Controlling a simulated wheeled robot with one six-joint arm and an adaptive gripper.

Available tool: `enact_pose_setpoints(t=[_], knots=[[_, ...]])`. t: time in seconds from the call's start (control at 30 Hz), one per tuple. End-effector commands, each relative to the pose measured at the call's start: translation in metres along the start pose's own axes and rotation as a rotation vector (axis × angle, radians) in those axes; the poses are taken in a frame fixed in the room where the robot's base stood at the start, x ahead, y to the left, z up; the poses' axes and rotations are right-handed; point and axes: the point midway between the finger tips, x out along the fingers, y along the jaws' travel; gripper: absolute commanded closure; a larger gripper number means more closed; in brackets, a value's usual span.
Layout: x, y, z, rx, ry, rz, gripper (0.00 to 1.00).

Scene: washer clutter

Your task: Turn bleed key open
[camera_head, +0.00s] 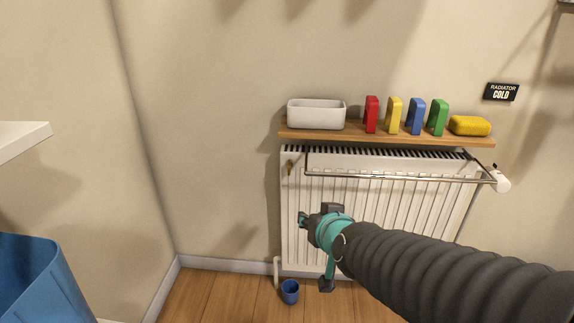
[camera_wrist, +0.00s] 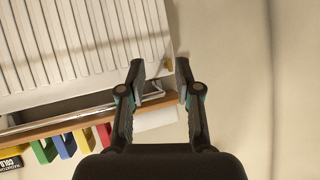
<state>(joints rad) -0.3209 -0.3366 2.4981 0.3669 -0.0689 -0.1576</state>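The bleed key (camera_head: 290,166) is a small brass-coloured piece at the upper left corner of the white radiator (camera_head: 345,205), just below the shelf. My gripper (camera_head: 304,219) is below and a little right of the key in the head view, in front of the radiator's left part. It is apart from the key in that view. In the wrist view my gripper (camera_wrist: 160,68) is open, with a clear gap and nothing held between its fingers.
A wooden shelf (camera_head: 390,138) above the radiator carries a white tray (camera_head: 316,116), several coloured blocks and a yellow sponge (camera_head: 470,125). A metal rail (camera_head: 400,178) crosses the radiator's front. The wall to the left is bare.

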Motion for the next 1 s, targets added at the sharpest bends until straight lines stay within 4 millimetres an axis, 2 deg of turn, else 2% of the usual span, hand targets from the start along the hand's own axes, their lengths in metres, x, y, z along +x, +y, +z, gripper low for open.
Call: enact_pose_setpoints(t=[0.03, 0.1, 0.3, 0.53, 0.77, 1.0], knots=[[0.012, -0.011, -0.005, -0.007, 0.037, -0.008, 0.67], [0.027, -0.022, -0.014, -0.004, 0.106, 0.002, 0.67], [0.055, -0.042, -0.027, -0.018, 0.299, 0.082, 0.67], [0.062, -0.052, -0.028, -0.070, 0.471, 0.204, 0.67], [0.060, -0.054, -0.028, -0.102, 0.546, 0.264, 0.67], [0.081, -0.047, -0.042, -0.101, 0.551, 0.271, 0.67]])
